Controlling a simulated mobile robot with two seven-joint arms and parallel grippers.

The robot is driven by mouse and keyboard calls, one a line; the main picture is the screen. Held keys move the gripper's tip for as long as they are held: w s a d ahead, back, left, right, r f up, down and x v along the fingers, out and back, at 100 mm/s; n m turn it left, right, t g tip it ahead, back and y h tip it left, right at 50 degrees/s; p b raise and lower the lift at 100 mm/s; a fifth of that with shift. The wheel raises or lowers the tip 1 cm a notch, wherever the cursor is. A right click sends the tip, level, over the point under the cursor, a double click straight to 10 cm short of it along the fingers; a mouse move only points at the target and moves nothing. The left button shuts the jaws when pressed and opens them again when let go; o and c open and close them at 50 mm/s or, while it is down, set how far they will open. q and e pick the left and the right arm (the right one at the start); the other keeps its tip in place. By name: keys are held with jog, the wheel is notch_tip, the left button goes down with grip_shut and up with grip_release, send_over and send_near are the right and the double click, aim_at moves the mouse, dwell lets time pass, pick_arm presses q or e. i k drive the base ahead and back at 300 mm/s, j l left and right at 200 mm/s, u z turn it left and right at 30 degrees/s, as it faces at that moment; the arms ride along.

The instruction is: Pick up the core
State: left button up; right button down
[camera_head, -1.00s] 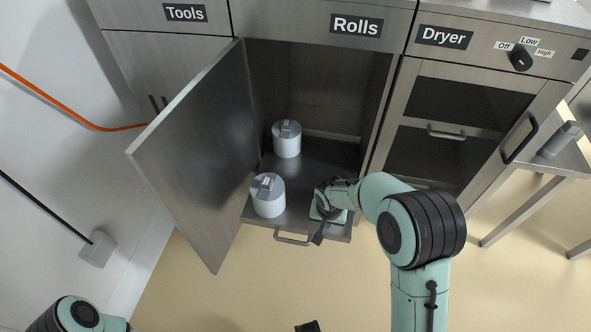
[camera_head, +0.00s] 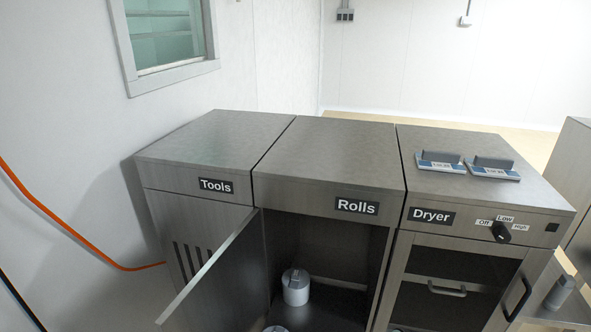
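I cannot make out anything that is clearly the core. A white roll with a grey top (camera_head: 296,287) stands upright inside the open Rolls cabinet (camera_head: 330,237). The top of a second roll (camera_head: 276,328) just shows at the bottom edge. A grey cylinder (camera_head: 560,292) rests on the low stand at the far right; I cannot tell what it is. Neither of my grippers is in view, so whether they hold anything is hidden.
The Rolls door (camera_head: 222,272) stands open toward the left. The Tools (camera_head: 215,150) and Rolls tops are bare. Two grey-and-blue items (camera_head: 441,161) (camera_head: 492,168) lie on the Dryer top (camera_head: 470,195). An orange cable (camera_head: 60,222) hangs along the left wall.

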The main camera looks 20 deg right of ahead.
aim_at(563, 288)
jog(key=z, duration=2.45)
jog(key=i+l+u, duration=0.25)
jog(key=i+l, duration=1.15)
jog(key=i, duration=0.05)
